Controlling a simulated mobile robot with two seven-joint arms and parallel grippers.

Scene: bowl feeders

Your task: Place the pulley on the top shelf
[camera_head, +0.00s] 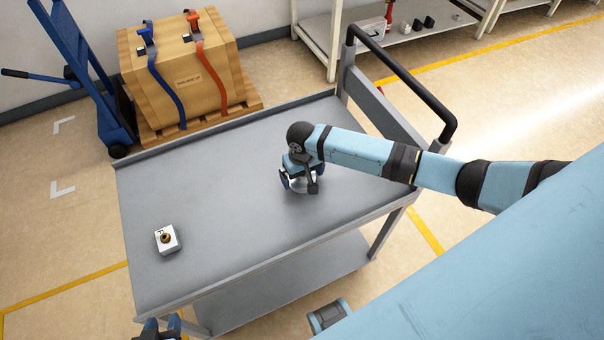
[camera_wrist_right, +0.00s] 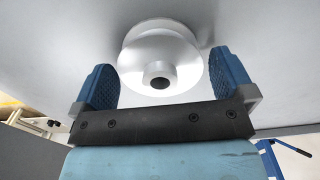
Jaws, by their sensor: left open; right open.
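The pulley (camera_wrist_right: 160,48), a pale silvery stepped disc with a central hub and dark bore, shows in the right wrist view on a grey surface. In the head view only its pale edge (camera_head: 299,187) shows under my right gripper (camera_head: 300,184). That gripper is open, with its blue finger pads on either side of the pulley; I cannot tell whether they touch it. The grey cart's top shelf (camera_head: 215,190) is under the pulley. My left gripper (camera_head: 160,330) is open and empty at the bottom edge of the head view, partly cut off.
A small white block with a brass fitting (camera_head: 167,240) sits on the cart's left part. The cart has a black handle (camera_head: 405,75) and a lower shelf (camera_head: 290,285). A strapped crate (camera_head: 185,75) and blue pallet jack (camera_head: 85,70) stand behind.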

